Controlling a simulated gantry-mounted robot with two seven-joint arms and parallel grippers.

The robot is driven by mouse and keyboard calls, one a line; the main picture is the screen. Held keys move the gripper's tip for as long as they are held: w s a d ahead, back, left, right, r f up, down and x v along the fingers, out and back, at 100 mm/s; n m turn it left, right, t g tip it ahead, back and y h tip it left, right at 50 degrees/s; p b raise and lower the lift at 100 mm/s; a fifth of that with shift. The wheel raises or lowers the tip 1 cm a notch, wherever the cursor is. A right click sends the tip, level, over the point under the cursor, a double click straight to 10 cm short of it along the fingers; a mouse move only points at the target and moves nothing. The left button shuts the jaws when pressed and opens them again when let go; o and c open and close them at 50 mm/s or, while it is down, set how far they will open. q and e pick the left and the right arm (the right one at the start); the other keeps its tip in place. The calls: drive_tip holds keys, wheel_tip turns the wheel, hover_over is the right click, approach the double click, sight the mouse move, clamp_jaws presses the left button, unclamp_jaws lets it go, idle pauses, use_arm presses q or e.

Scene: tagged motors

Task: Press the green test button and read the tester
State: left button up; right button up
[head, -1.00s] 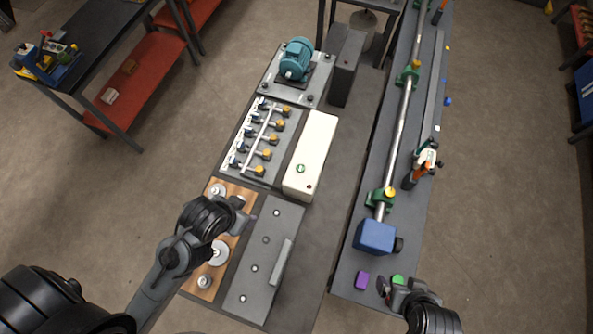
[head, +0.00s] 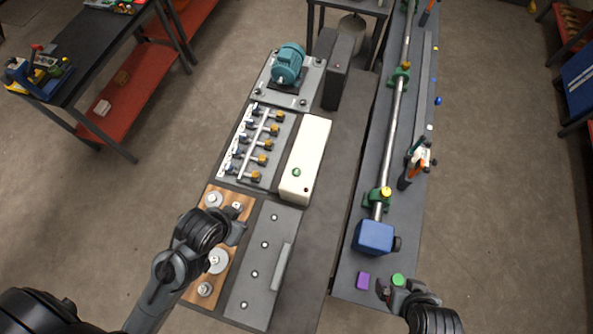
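A long cream box (head: 312,145) stands in the middle of the bench. A green round button (head: 297,172) is on its near end, with a small dark red dot below it. I cannot tell whether this box is the tester; no reading is legible. My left gripper (head: 240,228) is over the wooden board, below and left of the button, apart from it.
A teal motor (head: 288,65) stands behind a rack of yellow-tipped fittings (head: 262,145). A dark upright box (head: 340,75) with a red dot stands at the back. A grey plate (head: 262,285) is in front. A rail (head: 395,120) with a blue block (head: 373,237) runs along the right.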

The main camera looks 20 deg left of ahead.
use_arm(q)
clamp_jaws()
idle(1.3)
